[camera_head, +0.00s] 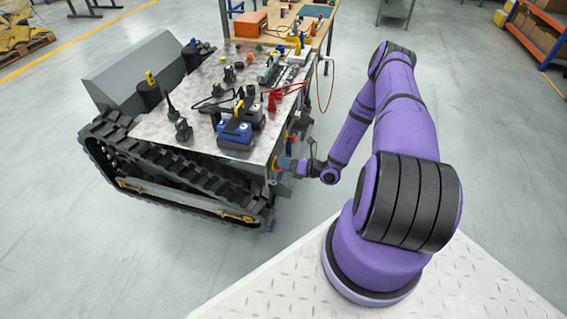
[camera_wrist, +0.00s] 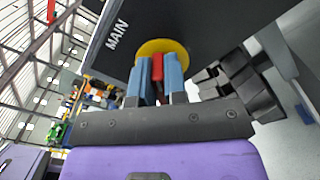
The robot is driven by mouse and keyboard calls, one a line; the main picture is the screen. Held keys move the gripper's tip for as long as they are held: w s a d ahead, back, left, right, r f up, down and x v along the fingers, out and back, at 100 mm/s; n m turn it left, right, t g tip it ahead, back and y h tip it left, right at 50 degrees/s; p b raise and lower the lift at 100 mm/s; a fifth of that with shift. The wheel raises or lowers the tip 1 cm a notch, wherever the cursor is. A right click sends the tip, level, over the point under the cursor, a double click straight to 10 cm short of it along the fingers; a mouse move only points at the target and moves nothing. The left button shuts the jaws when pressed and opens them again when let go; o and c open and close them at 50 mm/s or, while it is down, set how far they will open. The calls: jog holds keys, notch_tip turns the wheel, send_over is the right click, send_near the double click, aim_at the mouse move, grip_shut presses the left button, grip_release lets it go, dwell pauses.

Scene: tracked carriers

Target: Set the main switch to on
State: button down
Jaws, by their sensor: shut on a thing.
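The main switch shows in the wrist view as a red handle (camera_wrist: 157,68) on a round yellow plate (camera_wrist: 179,47), on a dark panel (camera_wrist: 225,25) marked MAIN. My gripper (camera_wrist: 161,72) has its two blue fingers on either side of the red handle, shut on it. The fingers hide part of the handle. In the head view my gripper (camera_head: 284,163) is at the right end of the tracked carrier (camera_head: 190,153), low on its side panel. The switch is too small there to read its position.
The carrier's top deck (camera_head: 150,126) holds tools, a blue device (camera_head: 235,133) and red clamps with cables. A workbench (camera_head: 325,27) with an orange box (camera_head: 250,25) stands behind. A red cable (camera_head: 331,85) hangs near the carrier's right side. The floor right of my arm is clear.

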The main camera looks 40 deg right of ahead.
jog(key=m, duration=0.4)
jog(key=shift+d+f+m, duration=0.15)
jog(key=shift+f+m, duration=0.1)
jog(key=shift+m, duration=0.15)
jog(key=shift+f+m, duration=0.15)
jog(key=shift+m, duration=1.05)
jog(key=shift+f+m, duration=0.1)
jog(key=shift+m, duration=1.1)
jog(key=c, duration=1.2)
grip_release()
jog(key=shift+w, duration=0.1)
jog(key=shift+o, duration=0.2)
jog(key=v, duration=1.1)
